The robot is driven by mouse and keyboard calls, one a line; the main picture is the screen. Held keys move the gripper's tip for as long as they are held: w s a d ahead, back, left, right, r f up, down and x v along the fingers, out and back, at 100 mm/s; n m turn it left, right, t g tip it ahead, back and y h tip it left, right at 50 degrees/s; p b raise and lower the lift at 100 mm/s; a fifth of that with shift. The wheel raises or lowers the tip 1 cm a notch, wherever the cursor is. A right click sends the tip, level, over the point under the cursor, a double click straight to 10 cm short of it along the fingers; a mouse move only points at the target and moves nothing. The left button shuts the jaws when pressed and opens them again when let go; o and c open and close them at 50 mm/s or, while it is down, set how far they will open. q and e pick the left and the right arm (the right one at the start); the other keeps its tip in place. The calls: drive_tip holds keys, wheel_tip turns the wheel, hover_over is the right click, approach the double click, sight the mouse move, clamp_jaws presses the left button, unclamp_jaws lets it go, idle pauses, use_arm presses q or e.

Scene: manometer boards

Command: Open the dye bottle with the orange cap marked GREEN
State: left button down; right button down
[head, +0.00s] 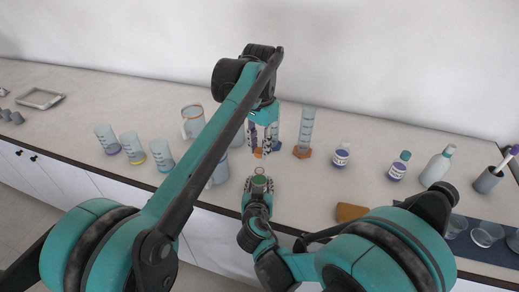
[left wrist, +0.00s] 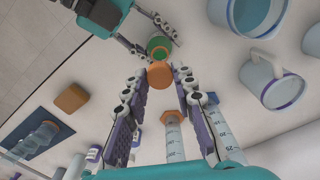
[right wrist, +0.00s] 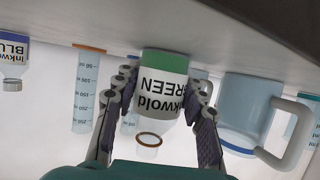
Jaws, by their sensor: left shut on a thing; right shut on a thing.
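The white dye bottle (right wrist: 165,88) marked GREEN, with a green band, stands out in the right wrist view, where it looks upside down. My right gripper (head: 258,186) is shut on it near the counter's front edge. Its neck (right wrist: 149,146) shows a brownish ring and no cap over it. The orange cap (left wrist: 160,75) is between the fingertips of my left gripper (left wrist: 158,80), which is shut on it. In the left wrist view the cap overlaps the green of the bottle (left wrist: 157,47). The left gripper (head: 263,145) is just behind the bottle in the head view.
A graduated cylinder (head: 307,130) with an orange base stands close right of the left gripper. Several beakers (head: 131,147) stand left. Other bottles (head: 398,166) stand right, with a brown block (head: 351,212) near the front edge.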

drive_tip(key=c, duration=0.8)
unclamp_jaws()
drive_tip(key=v, duration=1.2)
drive_tip(key=shift+s+f, duration=0.1)
